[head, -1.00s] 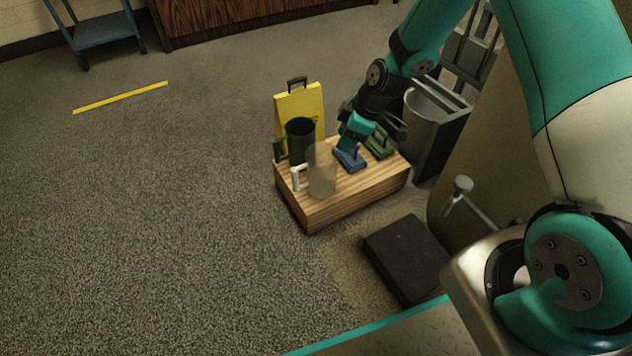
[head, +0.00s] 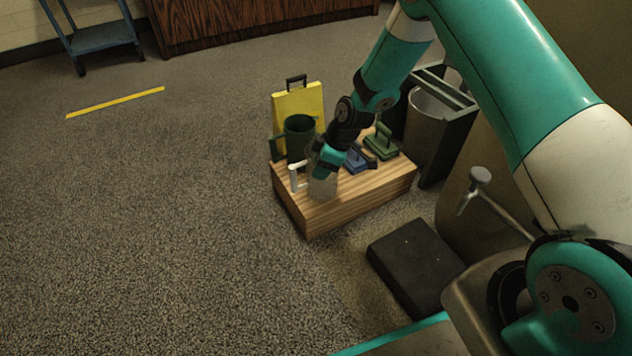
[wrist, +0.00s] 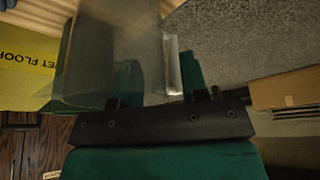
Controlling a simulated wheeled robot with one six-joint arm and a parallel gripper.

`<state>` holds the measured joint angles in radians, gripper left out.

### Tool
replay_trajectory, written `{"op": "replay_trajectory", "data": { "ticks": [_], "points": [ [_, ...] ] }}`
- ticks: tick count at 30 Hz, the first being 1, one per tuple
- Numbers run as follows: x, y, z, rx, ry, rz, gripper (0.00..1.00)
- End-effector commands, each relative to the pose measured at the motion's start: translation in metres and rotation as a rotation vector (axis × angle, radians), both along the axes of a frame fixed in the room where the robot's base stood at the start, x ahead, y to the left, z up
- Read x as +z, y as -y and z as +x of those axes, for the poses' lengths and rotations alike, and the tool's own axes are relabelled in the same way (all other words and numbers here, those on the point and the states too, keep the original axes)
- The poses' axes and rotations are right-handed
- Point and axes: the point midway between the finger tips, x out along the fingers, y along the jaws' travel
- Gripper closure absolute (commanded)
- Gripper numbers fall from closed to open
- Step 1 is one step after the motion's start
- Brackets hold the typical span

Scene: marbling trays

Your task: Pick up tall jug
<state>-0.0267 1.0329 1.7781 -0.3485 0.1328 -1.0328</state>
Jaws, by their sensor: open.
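Two jugs stand on a wooden block. The clear, see-through jug (head: 322,188) with a white handle (head: 294,177) stands at its front; the dark green jug (head: 298,138) with a side handle is behind it, to the left. I cannot tell for sure which is the tall jug. My gripper (head: 325,172) is open, at the upper part of the clear jug, and hides some of it. In the wrist view the clear jug (wrist: 115,45) is large, close before the gripper's dark palm. Whether the fingers touch it is unclear.
The wooden block (head: 345,205) also bears a blue-handled tool (head: 356,160) and a green one (head: 381,145) at right. A yellow sign (head: 285,100) stands behind. A grey bin (head: 425,115) is at right, a black slab (head: 415,262) in front.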

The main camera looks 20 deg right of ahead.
Motion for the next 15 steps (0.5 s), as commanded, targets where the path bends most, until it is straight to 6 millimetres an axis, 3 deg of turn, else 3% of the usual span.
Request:
{"op": "replay_trajectory", "data": {
  "ticks": [6, 11, 15],
  "points": [
    [0.0001, -0.0006, 0.0009, 0.000, 0.002, 0.000, 0.59],
    [0.0002, -0.0006, 0.0008, 0.000, 0.002, 0.000, 0.96],
    [0.0002, -0.0006, 0.0008, 0.000, 0.002, 0.000, 1.00]
  ]
}}
